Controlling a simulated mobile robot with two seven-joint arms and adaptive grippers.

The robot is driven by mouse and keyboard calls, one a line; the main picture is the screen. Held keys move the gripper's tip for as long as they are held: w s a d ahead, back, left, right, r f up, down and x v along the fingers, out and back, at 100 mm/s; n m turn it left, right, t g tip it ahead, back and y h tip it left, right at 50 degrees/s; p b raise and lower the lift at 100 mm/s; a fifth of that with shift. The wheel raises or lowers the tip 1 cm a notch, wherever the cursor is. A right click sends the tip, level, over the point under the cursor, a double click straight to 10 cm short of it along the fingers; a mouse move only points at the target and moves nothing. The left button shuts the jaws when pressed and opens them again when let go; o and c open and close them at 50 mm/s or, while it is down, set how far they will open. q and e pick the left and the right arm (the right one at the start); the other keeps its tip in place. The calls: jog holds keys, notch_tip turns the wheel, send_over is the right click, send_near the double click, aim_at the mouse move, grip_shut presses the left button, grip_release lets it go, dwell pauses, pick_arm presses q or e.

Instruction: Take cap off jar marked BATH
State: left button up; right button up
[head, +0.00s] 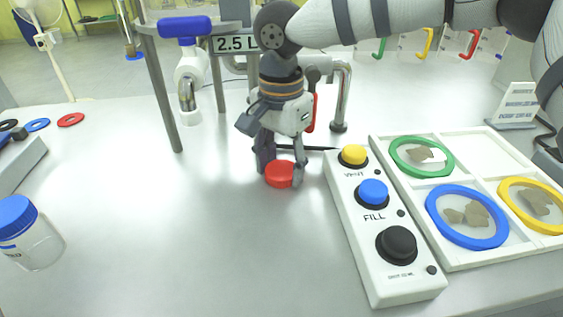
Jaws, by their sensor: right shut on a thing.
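My right gripper (280,172) points down at the middle of the table, with its fingers shut on the sides of a red cap (279,177). The cap is low, at or just above the table top; I cannot tell whether it touches. No jar shows under it. A clear jar with a blue cap (28,235) stands at the left edge; its label is partly cut off and seems to end in "ED". I see no jar with a readable BATH mark. My left gripper is not in view.
A white button box (376,270) stands right of the cap, beside a white tray (446,262) with coloured rings. Metal posts (155,75), a blue-handled valve (186,28) and a "2.5 L" sign (231,43) stand behind. The table's left-centre and front are clear.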

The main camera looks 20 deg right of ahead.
jog(key=shift+f, duration=0.1)
jog(key=o, duration=1.3)
jog(key=shift+c, duration=0.2)
